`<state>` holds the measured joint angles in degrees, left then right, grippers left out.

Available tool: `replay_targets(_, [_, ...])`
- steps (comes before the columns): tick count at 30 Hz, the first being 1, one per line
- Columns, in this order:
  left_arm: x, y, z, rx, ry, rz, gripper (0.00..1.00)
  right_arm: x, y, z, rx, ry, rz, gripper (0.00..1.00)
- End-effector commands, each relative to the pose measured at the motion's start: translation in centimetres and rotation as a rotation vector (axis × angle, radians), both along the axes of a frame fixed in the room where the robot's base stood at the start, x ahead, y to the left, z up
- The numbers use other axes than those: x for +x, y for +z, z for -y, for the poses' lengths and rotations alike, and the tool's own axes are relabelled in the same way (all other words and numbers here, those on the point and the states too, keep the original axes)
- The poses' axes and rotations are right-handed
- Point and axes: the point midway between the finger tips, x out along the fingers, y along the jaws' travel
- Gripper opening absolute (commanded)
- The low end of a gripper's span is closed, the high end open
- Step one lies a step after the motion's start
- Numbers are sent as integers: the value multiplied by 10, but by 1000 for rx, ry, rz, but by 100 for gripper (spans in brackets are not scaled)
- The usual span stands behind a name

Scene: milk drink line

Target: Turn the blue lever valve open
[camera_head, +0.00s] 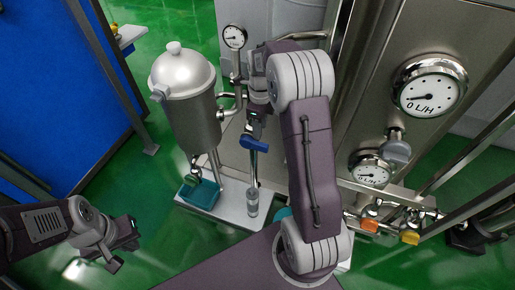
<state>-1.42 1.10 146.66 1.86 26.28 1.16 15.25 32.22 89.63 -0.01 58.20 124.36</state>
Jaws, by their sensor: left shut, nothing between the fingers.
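The blue lever valve (255,144) sits on a thin vertical pipe in the middle of the view. Its handle lies roughly crosswise to the pipe, sloping slightly down to the right. My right gripper (252,127) is just above the lever, pointing down; its fingers are small and dark, and I cannot tell whether they touch the lever or are open. My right arm covers the area right of the lever. My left gripper (124,236) is at the lower left, shut and empty, well away from the valve.
A steel vessel with a domed lid (183,85) stands left of the valve. Below are a teal box (199,193) and a small clear container (252,203) on a pale platform (226,208). A steel panel with gauges (430,88) is at the right. Green floor is free at the left.

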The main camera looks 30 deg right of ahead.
Motion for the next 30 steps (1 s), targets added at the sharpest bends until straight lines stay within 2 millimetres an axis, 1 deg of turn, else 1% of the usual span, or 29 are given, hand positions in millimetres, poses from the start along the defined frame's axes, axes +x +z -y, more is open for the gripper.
replay_targets(2, [0, -1, 0, 0, 0, 0, 0, 0, -2, 0, 0, 0, 0, 40])
replay_targets(4, [0, -6, 0, 0, 0, 0, 0, 0, -12, 0, 0, 1, 0, 40])
replay_targets(9, [0, -22, 0, 0, 0, 0, 0, -1, -50, 0, 1, 1, -2, 40])
replay_targets(12, [0, -30, 0, 0, 0, 0, 0, -1, -69, -1, 1, 1, -2, 40])
replay_targets(15, [0, -35, 0, 0, 0, 0, 0, -1, -82, 0, 0, 1, 0, 40])
replay_targets(19, [0, -36, 0, 0, 0, 0, 0, -1, -89, 0, 0, 2, 0, 40])
replay_targets(26, [0, -36, 0, 0, 0, 0, 0, 0, -89, 0, 0, 2, 1, 40])
replay_targets(29, [0, -36, 0, 0, 0, 0, 0, 0, -89, 0, 0, 2, 1, 15])
replay_targets(30, [0, -36, 0, 0, 0, 0, 0, 0, -89, 0, 0, 2, 1, 4])
